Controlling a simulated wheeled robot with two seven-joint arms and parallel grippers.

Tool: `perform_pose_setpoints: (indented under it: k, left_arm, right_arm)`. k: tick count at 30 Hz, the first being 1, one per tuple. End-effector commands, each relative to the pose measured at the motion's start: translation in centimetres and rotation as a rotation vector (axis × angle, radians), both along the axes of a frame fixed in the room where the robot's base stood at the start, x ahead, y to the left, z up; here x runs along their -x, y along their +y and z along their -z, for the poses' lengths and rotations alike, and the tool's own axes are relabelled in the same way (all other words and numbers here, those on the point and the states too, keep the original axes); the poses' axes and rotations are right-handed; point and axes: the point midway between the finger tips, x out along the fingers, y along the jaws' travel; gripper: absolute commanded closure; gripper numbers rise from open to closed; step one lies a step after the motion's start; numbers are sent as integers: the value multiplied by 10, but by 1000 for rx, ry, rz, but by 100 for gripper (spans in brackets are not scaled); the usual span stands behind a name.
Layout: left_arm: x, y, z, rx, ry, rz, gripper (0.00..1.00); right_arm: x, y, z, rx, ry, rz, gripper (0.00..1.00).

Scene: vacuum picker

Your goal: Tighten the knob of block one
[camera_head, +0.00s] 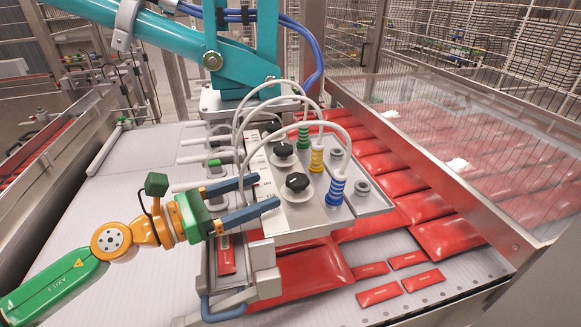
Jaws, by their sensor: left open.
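The vacuum picker's grey-white plate (315,218) carries black knobs on round metal bases. The nearest black knob (297,183) sits beside the blue-ringed suction fitting (336,188). A second black knob (283,150) sits behind it, near the yellow fitting (317,158). A further dark knob by the green fitting is partly hidden by hoses. I cannot read which block is one. My left gripper (266,192) comes from the left with its two blue fingers apart and empty. Its fingertips are just left of the nearest knob and do not enclose it. My right gripper is out of view.
White hoses (243,125) arch over the blocks. A teal machine arm (160,40) hangs behind the plate. Red packets (385,295) lie below and right of the picker. A transparent guard with a metal rail (430,165) stands at right. The pale conveyor (130,220) at left is mostly clear.

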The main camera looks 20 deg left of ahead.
Motion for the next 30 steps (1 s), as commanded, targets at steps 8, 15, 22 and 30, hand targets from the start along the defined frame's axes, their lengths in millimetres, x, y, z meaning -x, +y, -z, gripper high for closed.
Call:
perform_pose_setpoints:
  k: [8,15,22,30]
  left_arm:
    - [-24,-16,-9,6,-6,-8,19]
    - [-44,-32,-9,7,-2,-7,19]
    - [-53,-42,-2,0,-1,-2,19]
    - [-53,-42,0,-1,-1,-2,27]
  right_arm:
    - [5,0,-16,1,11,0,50]
    - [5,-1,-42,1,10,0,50]
    - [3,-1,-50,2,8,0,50]
    - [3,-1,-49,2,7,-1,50]
